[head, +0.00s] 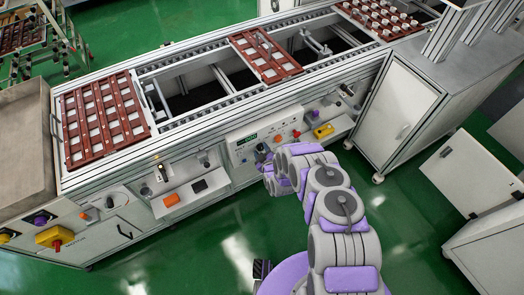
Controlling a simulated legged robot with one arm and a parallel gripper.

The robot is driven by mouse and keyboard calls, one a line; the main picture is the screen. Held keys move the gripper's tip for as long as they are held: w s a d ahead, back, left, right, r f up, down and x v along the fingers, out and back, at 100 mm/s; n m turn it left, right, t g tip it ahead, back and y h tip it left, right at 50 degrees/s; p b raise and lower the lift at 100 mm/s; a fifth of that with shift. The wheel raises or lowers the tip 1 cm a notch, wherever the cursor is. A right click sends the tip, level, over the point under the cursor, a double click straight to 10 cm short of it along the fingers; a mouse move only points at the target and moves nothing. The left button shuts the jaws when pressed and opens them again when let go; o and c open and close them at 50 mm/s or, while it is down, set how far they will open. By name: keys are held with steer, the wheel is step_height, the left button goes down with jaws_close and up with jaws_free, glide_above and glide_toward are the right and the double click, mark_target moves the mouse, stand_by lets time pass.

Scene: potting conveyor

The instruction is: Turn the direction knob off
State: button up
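The front control panel (261,133) of the conveyor carries a small display (246,140) and several buttons and knobs, among them a red-orange one (278,139). The labels are too small to read, so I cannot tell which control is the direction knob. My gripper (263,153) is at the lower part of this panel, and its dark end is close to the panel face. My wrist and purple-grey arm cover part of the area below. I cannot tell whether the fingers are open or touching a knob.
Brown trays sit on the conveyor at the left (104,115), middle (266,54) and back right (381,17). A yellow box (323,131) sticks out right of the panel; another yellow box (54,236) is at far left. A white cabinet (397,103) stands at right. Green floor is open in front.

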steer(key=shift+o, duration=1.1)
steer(key=shift+r, duration=0.1)
steer(key=shift+s+d+r, duration=0.25)
steer(key=shift+s+r, duration=0.05)
steer(key=shift+s, duration=0.2)
steer(key=p+v, duration=0.3)
steer(key=v, duration=1.3)
steer(key=shift+f+p, duration=0.25)
steer(key=shift+p, duration=0.1)
steer(key=shift+d, duration=0.1)
